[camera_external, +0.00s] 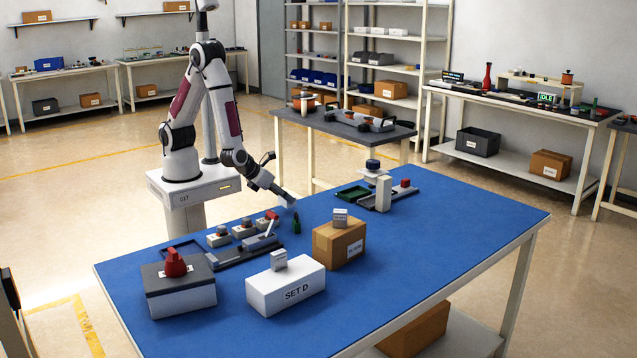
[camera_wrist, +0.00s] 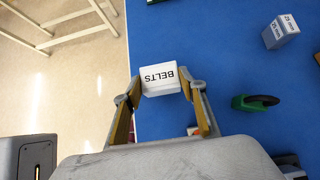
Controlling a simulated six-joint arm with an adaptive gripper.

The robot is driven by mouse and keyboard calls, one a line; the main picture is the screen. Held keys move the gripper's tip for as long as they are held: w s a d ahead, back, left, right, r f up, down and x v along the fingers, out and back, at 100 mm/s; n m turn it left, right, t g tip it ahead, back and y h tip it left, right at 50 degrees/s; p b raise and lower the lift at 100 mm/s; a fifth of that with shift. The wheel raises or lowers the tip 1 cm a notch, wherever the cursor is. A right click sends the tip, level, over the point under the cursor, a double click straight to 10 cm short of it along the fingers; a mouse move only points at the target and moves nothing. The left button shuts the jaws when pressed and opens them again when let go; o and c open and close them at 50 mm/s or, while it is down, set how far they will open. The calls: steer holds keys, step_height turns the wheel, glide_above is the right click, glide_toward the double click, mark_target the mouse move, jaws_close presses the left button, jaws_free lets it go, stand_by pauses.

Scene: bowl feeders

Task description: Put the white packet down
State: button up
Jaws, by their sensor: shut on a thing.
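The white packet (camera_wrist: 160,79), lettered BELTS, sits between the two fingertips of my gripper (camera_wrist: 163,90) in the wrist view. The fingers are closed against its two sides. Behind it lie the blue table top (camera_wrist: 215,50) and, to the left, the table's edge and the floor. In the external view my gripper (camera_external: 286,198) is over the back edge of the blue table, with the packet small and hard to make out at its tip. The gap between packet and table is hard to judge.
A green item with a black loop (camera_wrist: 255,102) and a small labelled box (camera_wrist: 280,32) are to the right. A cardboard box (camera_external: 339,243), a white SET D box (camera_external: 285,290) and a grey box (camera_external: 180,292) stand on the table. Its right part is clear.

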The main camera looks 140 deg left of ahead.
mark_target(282, 202)
steer(key=shift+f, duration=1.4)
steer(key=shift+f, duration=0.1)
steer(key=o, duration=1.2)
steer(key=shift+d+r, duration=0.45)
steer(key=shift+r, duration=0.1)
steer(key=v, duration=1)
steer(key=shift+d+r, duration=0.25)
